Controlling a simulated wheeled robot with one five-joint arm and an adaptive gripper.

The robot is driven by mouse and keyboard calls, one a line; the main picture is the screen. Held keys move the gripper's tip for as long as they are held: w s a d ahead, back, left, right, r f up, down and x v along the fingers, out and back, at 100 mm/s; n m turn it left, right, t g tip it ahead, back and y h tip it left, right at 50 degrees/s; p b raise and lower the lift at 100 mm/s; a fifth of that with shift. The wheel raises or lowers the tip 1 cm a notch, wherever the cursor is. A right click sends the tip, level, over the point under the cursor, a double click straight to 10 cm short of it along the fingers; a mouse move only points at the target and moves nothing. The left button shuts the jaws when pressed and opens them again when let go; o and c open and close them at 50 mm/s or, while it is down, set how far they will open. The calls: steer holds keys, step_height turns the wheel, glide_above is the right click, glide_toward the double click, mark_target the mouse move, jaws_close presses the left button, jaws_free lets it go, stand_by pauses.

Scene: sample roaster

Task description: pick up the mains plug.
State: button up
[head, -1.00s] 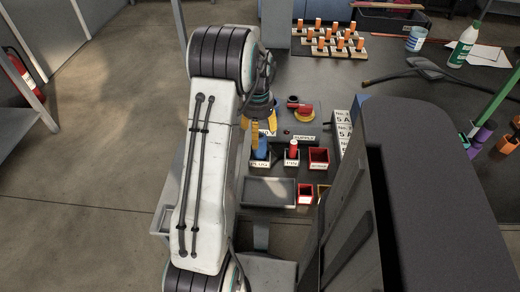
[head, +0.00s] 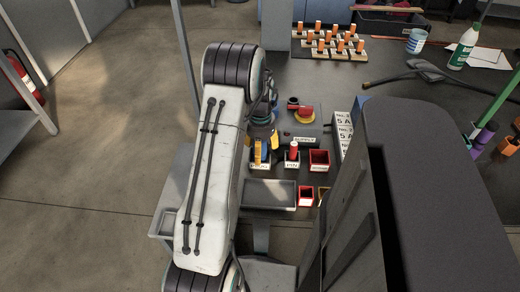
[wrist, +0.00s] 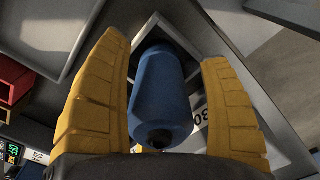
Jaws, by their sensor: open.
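The mains plug looks like the blue, rounded body (wrist: 160,95) in the wrist view. It stands in a small square grey-walled holder (wrist: 293,140), with its narrow dark end facing the camera. My gripper (wrist: 165,54) is open, with one yellow finger on each side of the blue body. A gap shows on both sides, narrower at the left finger.
Right of it are a holder with a red piece (head: 293,150) and a red bin (head: 319,154). A shallow grey tray (head: 270,193) and small red bin (head: 305,196) lie in front. A red-knobbed switch (head: 305,114) sits behind. An orange-handled rack (head: 330,42) is farther back.

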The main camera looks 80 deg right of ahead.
steer(key=shift+c, duration=0.5)
steer(key=c, duration=1.3)
